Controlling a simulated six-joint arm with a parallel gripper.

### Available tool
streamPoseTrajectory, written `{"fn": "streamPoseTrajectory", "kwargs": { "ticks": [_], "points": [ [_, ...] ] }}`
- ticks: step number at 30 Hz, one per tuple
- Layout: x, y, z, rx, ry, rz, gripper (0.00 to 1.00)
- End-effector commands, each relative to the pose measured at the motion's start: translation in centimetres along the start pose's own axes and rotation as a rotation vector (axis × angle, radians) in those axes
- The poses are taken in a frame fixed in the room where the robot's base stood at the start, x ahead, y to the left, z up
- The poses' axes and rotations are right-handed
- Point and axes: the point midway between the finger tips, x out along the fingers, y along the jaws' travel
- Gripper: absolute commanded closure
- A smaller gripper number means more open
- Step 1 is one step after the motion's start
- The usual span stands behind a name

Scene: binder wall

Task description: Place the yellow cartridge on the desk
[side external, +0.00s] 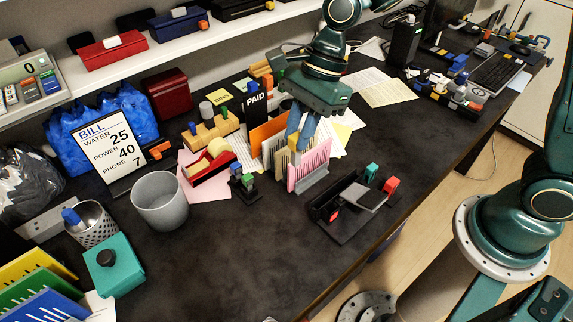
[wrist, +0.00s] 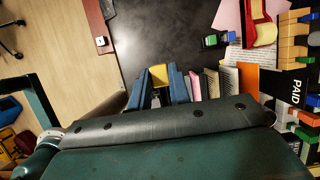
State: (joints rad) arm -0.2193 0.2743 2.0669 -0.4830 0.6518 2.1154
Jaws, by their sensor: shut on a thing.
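My gripper (side external: 300,138) points down above the paper rack near the middle of the desk (side external: 225,260). Its two blue fingers are shut on the yellow cartridge (side external: 293,142), which is partly hidden by the fingers. In the wrist view the cartridge (wrist: 159,75) shows as a yellow block between the fingertips (wrist: 160,85). I cannot tell from these frames whether the cartridge touches the rack or papers below it.
The rack of upright pink and orange sheets (side external: 309,165) is close beside my fingers. A dark tray (side external: 345,225) stands to the right, and a tape dispenser (side external: 208,162) and grey bin (side external: 160,200) to the left. The desk's front middle is bare.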

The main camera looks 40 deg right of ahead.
Motion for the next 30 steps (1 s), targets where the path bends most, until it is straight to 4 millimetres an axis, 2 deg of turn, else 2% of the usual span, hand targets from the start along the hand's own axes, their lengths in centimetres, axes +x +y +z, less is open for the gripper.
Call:
{"fn": "streamPoseTrajectory", "kwargs": {
  "ticks": [1,6,12,18,22,30],
  "points": [
    [0.7,-0.6,1.1,-0.006,0.0,0.003,1.0],
    [2.3,-2.1,3.7,-0.004,-0.002,0.003,1.0],
    [3.2,-2.8,5.2,0.0,-0.004,0.0,1.0],
    [3.4,-2.8,5.2,0.001,-0.004,0.001,1.0],
    [4.2,-2.8,4.8,0.001,-0.003,0.003,1.0],
    [8.3,-2.7,3.1,0.003,-0.002,0.006,1.0]
  ]
}}
